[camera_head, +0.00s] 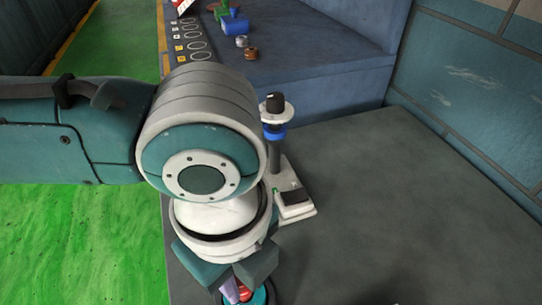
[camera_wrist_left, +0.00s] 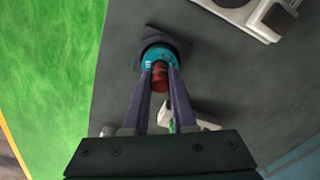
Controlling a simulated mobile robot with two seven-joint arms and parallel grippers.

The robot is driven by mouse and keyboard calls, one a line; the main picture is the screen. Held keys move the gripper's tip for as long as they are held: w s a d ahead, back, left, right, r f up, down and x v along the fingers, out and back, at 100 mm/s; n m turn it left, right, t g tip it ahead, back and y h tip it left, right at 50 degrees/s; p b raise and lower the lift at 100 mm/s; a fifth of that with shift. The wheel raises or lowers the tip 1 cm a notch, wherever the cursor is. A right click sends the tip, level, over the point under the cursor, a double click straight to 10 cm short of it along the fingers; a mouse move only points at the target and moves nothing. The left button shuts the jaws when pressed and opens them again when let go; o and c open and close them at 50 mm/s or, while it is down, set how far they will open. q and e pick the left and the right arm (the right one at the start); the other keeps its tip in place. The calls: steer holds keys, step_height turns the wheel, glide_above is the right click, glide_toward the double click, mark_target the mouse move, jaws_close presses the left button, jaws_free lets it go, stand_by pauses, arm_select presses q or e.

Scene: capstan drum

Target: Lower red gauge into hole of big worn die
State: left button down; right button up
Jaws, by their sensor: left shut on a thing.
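The red gauge (camera_wrist_left: 160,78) is a short red cylinder held between the purple fingers of my left gripper (camera_wrist_left: 160,70). The big worn die (camera_wrist_left: 154,54) appears as a teal round body on a dark angular base, directly at the fingertips. The gauge overlaps the die in the left wrist view; its far end is hidden, so I cannot tell whether it is in the hole. In the head view my left gripper (camera_head: 238,291) is at the bottom edge, with the red gauge (camera_head: 245,294) and the die's teal rim (camera_head: 263,296) partly cut off. My right gripper is not in view.
A white-based stand with a dark post (camera_head: 274,155), blue collar and black knob stands right of my left wrist. A blue bench (camera_head: 310,45) at the back carries a blue block (camera_head: 235,25) and small brown pieces. The grey tabletop (camera_head: 400,200) on the right is clear.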

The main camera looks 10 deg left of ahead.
arm_select(q)
steer(key=shift+f, duration=0.25)
stand_by(0.8)
steer(key=shift+p, duration=0.4)
steer(key=shift+f, duration=0.2)
stand_by(0.6)
steer(key=shift+p, duration=0.5)
stand_by(0.5)
stand_by(0.3)
steer(key=c, duration=0.6)
jaws_free()
steer(key=shift+c, duration=0.2)
step_height(320, 180, up, 10)
steer(key=shift+p, duration=0.6)
